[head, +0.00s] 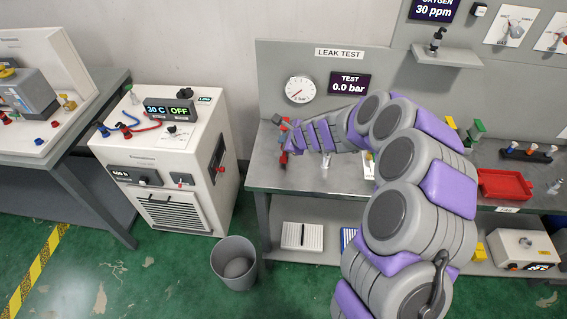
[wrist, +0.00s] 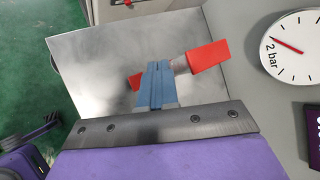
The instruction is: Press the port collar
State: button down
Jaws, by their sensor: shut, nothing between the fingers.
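In the wrist view my gripper (wrist: 156,66) shows as two blue-grey fingers, shut and empty, pointing over the grey metal bench top. A red block (wrist: 208,56) on a short grey piece sits just right of the fingertips. A smaller red piece (wrist: 135,81) shows left of the fingers; the fingers hide what lies between. I cannot tell whether the fingers touch these parts. No port collar can be made out for certain. In the head view my gripper (head: 280,122) is at the left end of the leak test bench, with a red part (head: 284,158) just below it.
A pressure gauge (head: 300,89) and a test display (head: 349,83) reading 0.0 bar are on the panel behind. A small clear fitting (head: 324,160) stands on the bench. A white chiller unit (head: 168,160) and a grey bin (head: 235,262) are to the left. A red tray (head: 505,185) lies right.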

aim_at(281, 158)
notch_tip(281, 158, down, 6)
jog(key=b, duration=0.4)
jog(key=shift+a+r, duration=0.15)
jog(key=shift+r, duration=0.1)
jog(key=shift+f, duration=0.25)
jog(key=shift+f+b, duration=0.2)
jog(key=shift+b, duration=0.15)
dwell(1.1)
jog(key=shift+f, duration=0.15)
jog(key=shift+f+b, duration=0.65)
jog(key=shift+f, duration=0.2)
dwell(1.1)
jog(key=shift+r, duration=0.15)
jog(key=shift+r+p, duration=1.15)
jog(key=shift+p, duration=0.05)
jog(key=shift+r+p, duration=2.35)
jog(key=shift+r, duration=0.15)
